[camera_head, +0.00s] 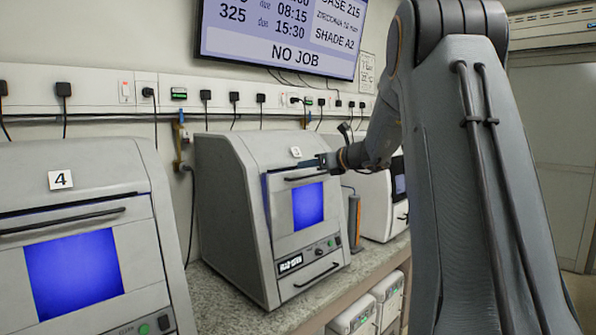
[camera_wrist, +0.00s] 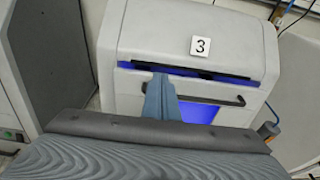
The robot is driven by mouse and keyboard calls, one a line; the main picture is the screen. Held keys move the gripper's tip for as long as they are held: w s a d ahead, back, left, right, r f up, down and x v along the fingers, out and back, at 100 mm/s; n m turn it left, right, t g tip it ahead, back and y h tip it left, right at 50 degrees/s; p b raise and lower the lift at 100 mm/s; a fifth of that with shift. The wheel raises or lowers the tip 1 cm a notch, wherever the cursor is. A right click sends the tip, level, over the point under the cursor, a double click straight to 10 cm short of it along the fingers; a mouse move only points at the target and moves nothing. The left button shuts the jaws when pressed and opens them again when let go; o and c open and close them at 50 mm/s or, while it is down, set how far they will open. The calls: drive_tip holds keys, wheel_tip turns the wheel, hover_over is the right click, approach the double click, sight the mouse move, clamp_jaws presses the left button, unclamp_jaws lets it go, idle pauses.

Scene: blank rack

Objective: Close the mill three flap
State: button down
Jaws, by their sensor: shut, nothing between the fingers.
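Mill three (camera_head: 230,190) is a grey box machine on the bench, marked with a "3" plate that also shows in the wrist view (camera_wrist: 201,46). Its front flap (camera_head: 290,243) has a blue-lit window and a dark bar handle (camera_head: 306,177). In the wrist view a blue-lit gap runs along the flap's top edge, so the flap (camera_wrist: 135,85) stands slightly open. My gripper (camera_wrist: 160,84) is shut and empty, its blue-grey fingers in front of the flap's top edge near the handle (camera_wrist: 222,100). I cannot tell whether they touch it. In the head view my gripper (camera_head: 318,162) is at the flap's upper right.
Mill four (camera_head: 70,190) stands at the left, its window blue. A white machine (camera_head: 375,205) and a grey cylinder (camera_head: 354,222) stand to the right of mill three. White boxes (camera_head: 355,315) sit below the bench (camera_head: 230,310). A screen (camera_head: 280,35) hangs above.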

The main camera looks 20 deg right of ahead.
drive_tip(key=s, duration=0.1)
drive_tip(key=t+b, duration=0.2)
approach(290, 172)
drive_tip(key=shift+y, duration=0.3)
drive_tip(key=shift+d+p+x, duration=0.15)
drive_tip(key=shift+p+x, duration=1.3)
drive_tip(key=shift+x, duration=0.15)
drive_tip(key=shift+d+p+x, duration=0.1)
drive_tip(key=shift+p+x, duration=1.3)
drive_tip(key=shift+x, duration=0.2)
drive_tip(key=shift+w+f, duration=0.1)
drive_tip(key=shift+f, duration=0.05)
